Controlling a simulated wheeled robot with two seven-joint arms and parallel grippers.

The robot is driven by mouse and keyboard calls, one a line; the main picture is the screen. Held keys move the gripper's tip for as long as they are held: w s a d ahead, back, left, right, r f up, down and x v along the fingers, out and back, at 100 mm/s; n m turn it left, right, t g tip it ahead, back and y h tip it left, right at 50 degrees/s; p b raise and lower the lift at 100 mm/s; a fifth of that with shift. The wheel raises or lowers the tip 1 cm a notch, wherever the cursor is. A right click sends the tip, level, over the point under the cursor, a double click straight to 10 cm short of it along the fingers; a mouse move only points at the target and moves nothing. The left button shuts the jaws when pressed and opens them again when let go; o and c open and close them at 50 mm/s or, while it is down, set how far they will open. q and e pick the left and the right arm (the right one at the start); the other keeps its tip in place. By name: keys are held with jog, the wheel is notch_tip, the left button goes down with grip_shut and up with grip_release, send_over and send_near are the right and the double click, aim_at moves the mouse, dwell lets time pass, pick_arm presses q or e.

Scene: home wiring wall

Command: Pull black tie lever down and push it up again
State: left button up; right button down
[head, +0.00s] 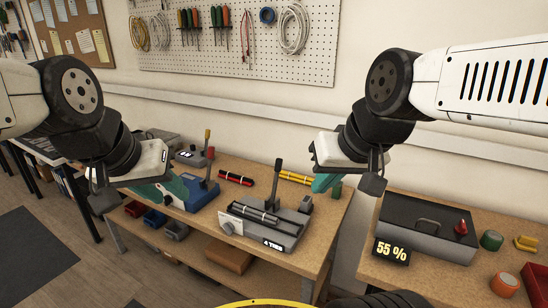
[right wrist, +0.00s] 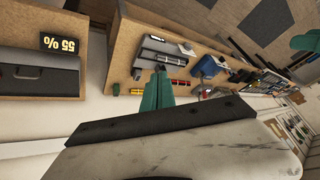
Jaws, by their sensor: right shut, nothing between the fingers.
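The grey tie device (head: 290,232), labelled "4 TIES", stands on the wooden bench with a dark bundle lying across it. Its black lever (head: 277,176) stands nearly upright at the back. My right gripper (head: 322,184) has teal fingers, shut and empty, to the right of the lever and apart from it in the head view. In the right wrist view, the shut fingers (right wrist: 161,76) point toward the grey device (right wrist: 165,46). My left gripper (head: 172,198) is in front of the blue device (head: 203,196); its finger gap cannot be made out.
The blue device has its own upright dark lever (head: 208,163). A yellow-handled lever (head: 207,138) stands behind. Red (head: 236,179) and yellow (head: 296,177) bundles lie on the bench. A dark case (head: 428,228) and "55 %" display (head: 392,252) occupy the right bench.

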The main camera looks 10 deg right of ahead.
jog(key=w+a+f+m+g+y, duration=0.2)
jog(key=w+a+f+g+y, duration=0.15)
jog(key=w+a, duration=0.3)
jog(key=m+t+y, duration=0.5)
jog(key=m+y, duration=0.2)
jog(key=m, duration=0.1)
send_near(276, 181)
jog(key=s+a+r, duration=0.5)
jog(key=r, duration=0.4)
jog(key=w+d+f+m+t+h, duration=0.3)
jog(key=w+d+f+m+t, duration=0.2)
jog(key=w+d+f, duration=0.4)
jog(key=w+a+r, duration=0.2)
jog(key=w+a, duration=0.1)
jog(key=a, duration=0.4)
jog(key=shift+a+r+y, duration=0.2)
jog(key=shift+a+y, duration=0.05)
jog(key=shift+y, duration=0.1)
jog(key=shift+d+t, duration=0.1)
jog(key=shift+t, duration=0.15)
